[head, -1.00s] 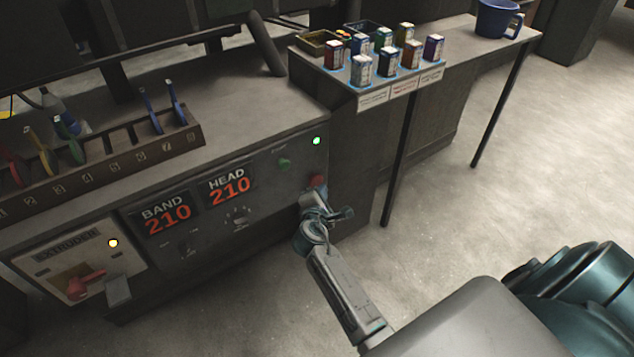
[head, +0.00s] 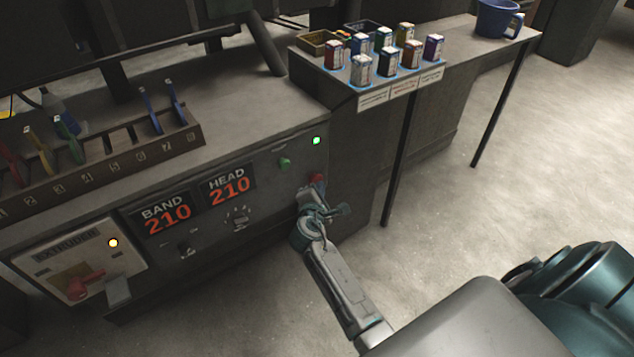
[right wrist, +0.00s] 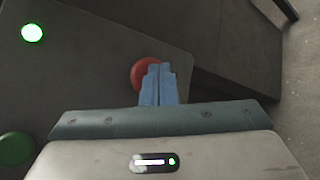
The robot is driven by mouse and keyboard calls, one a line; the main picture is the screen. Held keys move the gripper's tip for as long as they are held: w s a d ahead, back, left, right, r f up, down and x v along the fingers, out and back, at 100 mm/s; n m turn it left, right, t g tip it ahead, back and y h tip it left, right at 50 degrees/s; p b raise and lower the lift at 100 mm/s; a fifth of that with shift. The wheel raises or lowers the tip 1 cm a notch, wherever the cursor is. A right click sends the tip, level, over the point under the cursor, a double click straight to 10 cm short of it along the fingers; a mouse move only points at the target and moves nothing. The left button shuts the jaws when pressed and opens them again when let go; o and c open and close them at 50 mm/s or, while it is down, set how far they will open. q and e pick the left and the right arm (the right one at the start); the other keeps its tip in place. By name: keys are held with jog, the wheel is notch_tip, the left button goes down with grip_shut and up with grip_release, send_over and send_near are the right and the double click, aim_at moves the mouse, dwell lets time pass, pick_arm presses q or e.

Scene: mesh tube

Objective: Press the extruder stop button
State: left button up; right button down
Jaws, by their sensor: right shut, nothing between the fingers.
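The red stop button (head: 316,178) is at the right end of the machine's front panel. It also shows in the right wrist view (right wrist: 142,73), partly hidden behind my fingers. My right gripper (head: 309,190) is just below the button in the head view. In the right wrist view its blue fingers (right wrist: 159,68) are together and overlap the button's right part. I cannot tell whether the tips touch it. A green button (head: 285,162) sits to the left of the red one, and a lit green lamp (head: 317,140) above it. My left gripper is not in view.
The front panel (head: 262,182) carries knobs and displays reading 210. The extruder switch panel (head: 75,255) with a yellow lamp is at the left. A side table (head: 470,50) with small cans and a blue mug stands behind at the right. Open floor lies right.

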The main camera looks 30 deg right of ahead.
jog(key=shift+w, duration=0.6)
dwell(0.5)
jog(key=shift+s, duration=0.1)
jog(key=shift+s+p, duration=0.4)
jog(key=shift+s, duration=0.7)
jog(key=s, duration=0.1)
jog(key=s+p, duration=0.1)
jog(key=s, duration=0.3)
jog(key=shift+d+p, duration=0.25)
jog(key=shift+p, duration=0.15)
jog(key=shift+f, duration=0.1)
